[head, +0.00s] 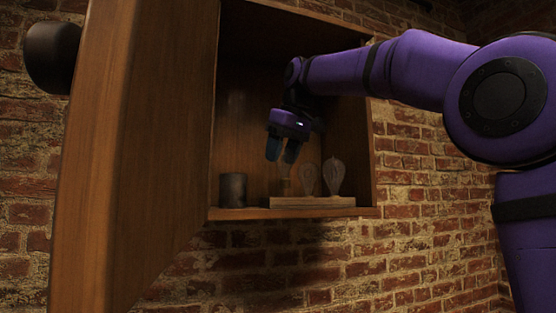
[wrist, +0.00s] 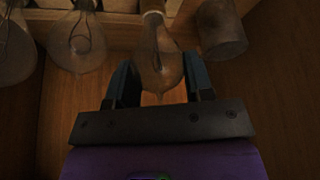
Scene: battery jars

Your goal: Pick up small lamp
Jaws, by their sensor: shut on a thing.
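The small lamp (wrist: 158,58) is a clear glass bulb with a narrow base. In the wrist view it lies between the two fingers of my gripper (wrist: 160,78), which is shut on it. In the head view my gripper (head: 282,151) reaches down inside the cabinet, above the left end of a wooden block (head: 312,202). The held lamp is dim there, below the fingertips. In the wrist view its base end is at the wooden block (wrist: 120,20); I cannot tell whether it still touches it.
Two other glass bulbs, one (head: 310,178) and another (head: 334,176), stand on the block to the right. A dark cylindrical jar (head: 233,190) stands on the shelf to the left. The open cabinet door (head: 130,150) fills the left side. Brick wall surrounds the cabinet.

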